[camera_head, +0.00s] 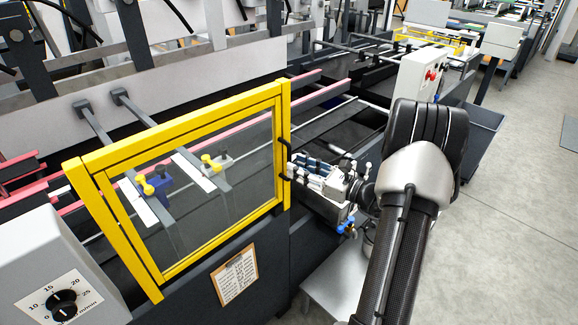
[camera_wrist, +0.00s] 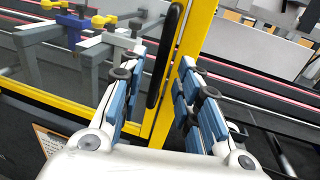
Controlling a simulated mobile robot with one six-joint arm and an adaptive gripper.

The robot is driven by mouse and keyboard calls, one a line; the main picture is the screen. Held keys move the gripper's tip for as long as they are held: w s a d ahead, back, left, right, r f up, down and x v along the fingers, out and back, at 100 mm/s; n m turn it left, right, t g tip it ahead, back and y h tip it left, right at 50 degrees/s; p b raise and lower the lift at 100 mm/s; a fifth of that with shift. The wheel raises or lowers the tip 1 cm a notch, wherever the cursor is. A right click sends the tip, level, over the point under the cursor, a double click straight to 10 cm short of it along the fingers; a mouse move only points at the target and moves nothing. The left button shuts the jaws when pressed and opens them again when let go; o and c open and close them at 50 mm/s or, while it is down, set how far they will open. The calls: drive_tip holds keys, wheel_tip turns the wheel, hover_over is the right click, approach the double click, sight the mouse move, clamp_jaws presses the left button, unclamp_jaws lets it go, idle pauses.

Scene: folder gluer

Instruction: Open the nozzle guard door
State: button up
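The nozzle guard door (camera_head: 190,121) is a clear panel in a yellow frame, and it looks closed against the outer yellow frame. Its upright black handle (camera_wrist: 165,58) is on the door's right edge in the wrist view. In the head view the handle (camera_head: 284,160) shows only in part beside my gripper. My gripper (camera_head: 297,168) is at the door's right edge. In the wrist view my gripper (camera_wrist: 163,72) is open, with its blue fingers spread to either side of the handle. I cannot tell whether they touch it.
Behind the panel are blue and grey blocks with yellow knobs (camera_head: 208,162). A grey box with a dial (camera_head: 62,302) stands front left. A clipboard (camera_head: 235,274) hangs below the door. A white box with red buttons (camera_head: 424,75) is behind my arm. Floor on the right is clear.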

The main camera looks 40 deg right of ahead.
drive_tip(key=shift+x, duration=2.05)
drive_tip(key=shift+c, duration=0.2)
clamp_jaws()
